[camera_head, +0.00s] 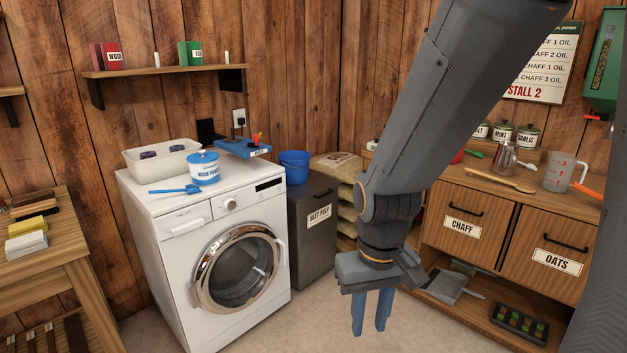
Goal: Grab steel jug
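The steel jug (503,158) is a small shiny metal jug. It stands upright on the wooden counter (467,177) at the right, behind a wooden spoon and left of a clear measuring jug. My gripper (370,315) hangs fingers down in the middle of the view, left of the counter and lower in the picture than the jug. Its two blue fingers are apart with nothing between them. It is well away from the jug.
A clear measuring jug (563,172) and a wooden spoon (499,180) are close to the steel jug. Labelled canisters (503,132) stand behind it. A washing machine (221,245) and grey bin (312,230) stand left. Bare floor shows below my gripper.

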